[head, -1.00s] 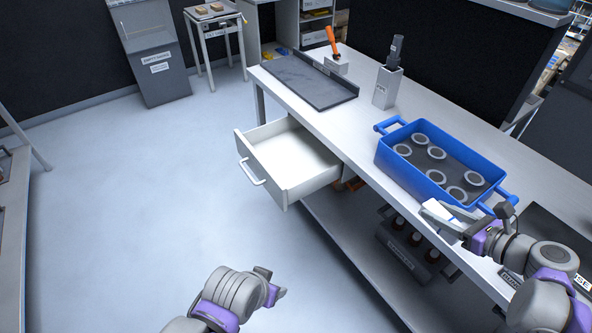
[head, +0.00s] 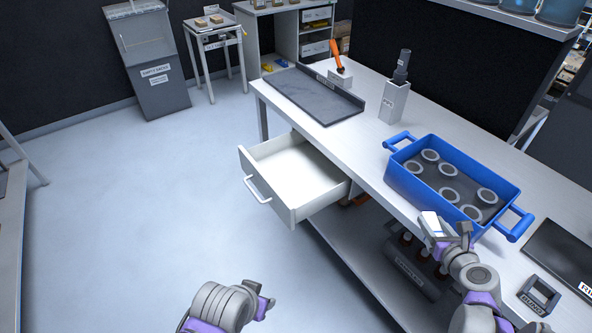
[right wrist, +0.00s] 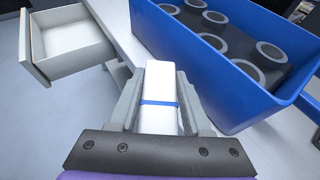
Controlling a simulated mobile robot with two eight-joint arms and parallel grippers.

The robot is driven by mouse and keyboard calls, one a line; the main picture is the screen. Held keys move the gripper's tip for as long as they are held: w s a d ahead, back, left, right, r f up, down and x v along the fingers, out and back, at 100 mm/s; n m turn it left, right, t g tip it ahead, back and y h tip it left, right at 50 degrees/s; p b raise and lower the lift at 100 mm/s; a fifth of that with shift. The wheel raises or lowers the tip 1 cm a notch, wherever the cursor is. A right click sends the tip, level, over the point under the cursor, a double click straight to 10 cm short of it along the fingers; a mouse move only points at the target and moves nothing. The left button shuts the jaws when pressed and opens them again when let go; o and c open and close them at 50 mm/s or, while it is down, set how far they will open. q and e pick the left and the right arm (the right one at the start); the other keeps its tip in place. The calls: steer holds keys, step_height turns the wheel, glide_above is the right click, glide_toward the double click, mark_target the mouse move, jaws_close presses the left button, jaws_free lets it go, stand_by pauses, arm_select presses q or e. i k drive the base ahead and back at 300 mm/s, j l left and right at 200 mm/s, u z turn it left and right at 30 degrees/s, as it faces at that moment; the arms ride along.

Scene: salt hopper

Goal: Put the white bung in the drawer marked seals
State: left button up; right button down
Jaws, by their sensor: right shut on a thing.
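A white block-like piece with a blue band, which I take to be the white bung (right wrist: 160,88), is between the fingers of my right gripper (right wrist: 160,105). It also shows in the head view (head: 430,222), held beside the blue tray's near left side, close to the bench edge. An open drawer (head: 268,203) sticks out from under the bench, left of my right gripper and apart from it. It looks empty; I see no readable marking on it. It also shows in the right wrist view (right wrist: 45,68). My left gripper (head: 264,302) is low in the head view, over the floor; its fingers are unclear.
The blue tray (head: 400,182) holds several grey rings and stands on the bench (head: 372,150). A grey post holder (head: 394,102), a dark flat tray (head: 310,95) and a small device (head: 538,295) are also there. A bottle crate (head: 412,275) is below. The floor left is clear.

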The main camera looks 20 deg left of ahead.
mark_target(290, 169)
steer(key=i+j+u, duration=0.4)
steer(key=i+j, duration=0.2)
steer(key=j, duration=0.15)
steer(key=i+j, duration=0.15)
steer(key=i, duration=0.2)
steer(key=i+j+u, duration=0.1)
steer(key=i, duration=0.25)
